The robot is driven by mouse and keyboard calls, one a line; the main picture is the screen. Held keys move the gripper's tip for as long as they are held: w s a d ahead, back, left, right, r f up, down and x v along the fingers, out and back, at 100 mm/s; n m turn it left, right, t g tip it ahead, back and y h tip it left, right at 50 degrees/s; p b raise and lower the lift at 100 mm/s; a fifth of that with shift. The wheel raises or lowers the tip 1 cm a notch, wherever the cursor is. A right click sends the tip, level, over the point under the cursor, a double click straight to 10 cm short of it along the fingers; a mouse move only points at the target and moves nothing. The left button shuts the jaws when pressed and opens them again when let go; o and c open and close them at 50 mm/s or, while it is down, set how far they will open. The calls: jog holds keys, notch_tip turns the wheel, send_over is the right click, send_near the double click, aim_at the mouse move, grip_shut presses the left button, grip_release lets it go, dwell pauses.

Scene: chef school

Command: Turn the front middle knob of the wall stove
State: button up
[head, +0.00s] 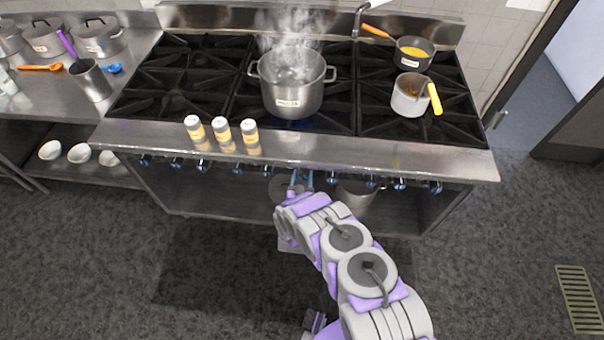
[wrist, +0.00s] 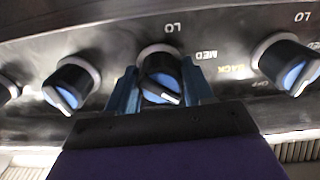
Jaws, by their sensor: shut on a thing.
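The wall stove (head: 420,154) stands ahead with a row of knobs along its front edge. In the wrist view a black knob with a blue face and a white pointer line (wrist: 160,80) sits between the two blue fingers of my gripper (wrist: 162,92). My gripper is shut on this knob, one finger on each side. Its pointer slants toward the lower right. In the head view my gripper (head: 301,182) reaches the middle of the knob row, and its wrist hides part of the front there.
Other knobs sit close on the left (wrist: 71,85) and right (wrist: 287,64). A steaming pot (head: 291,92) stands on the middle burners. Several small containers, including a white-capped one (head: 222,130), stand on the front ledge. A pan (head: 412,54) and a saucepan (head: 408,98) stand at the right.

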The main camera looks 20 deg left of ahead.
jog(key=shift+s+d+f+m+p, duration=0.2)
jog(key=shift+d+f+m+p, duration=0.15)
jog(key=shift+f+m+p, duration=0.2)
jog(key=shift+a+m, duration=0.1)
jog(key=shift+m, duration=0.15)
jog(key=o, duration=0.7)
jog(key=shift+c, duration=0.2)
jog(key=shift+o, duration=0.8)
jog(key=shift+w+a+f, duration=0.1)
jog(key=shift+w, duration=0.05)
jog(key=shift+o, duration=0.7)
jog(key=shift+w+a, duration=0.1)
jog(key=shift+o, duration=0.2)
jog(key=shift+r, duration=0.35)
jog(key=v, duration=1.7)
jog(key=shift+s, duration=0.2)
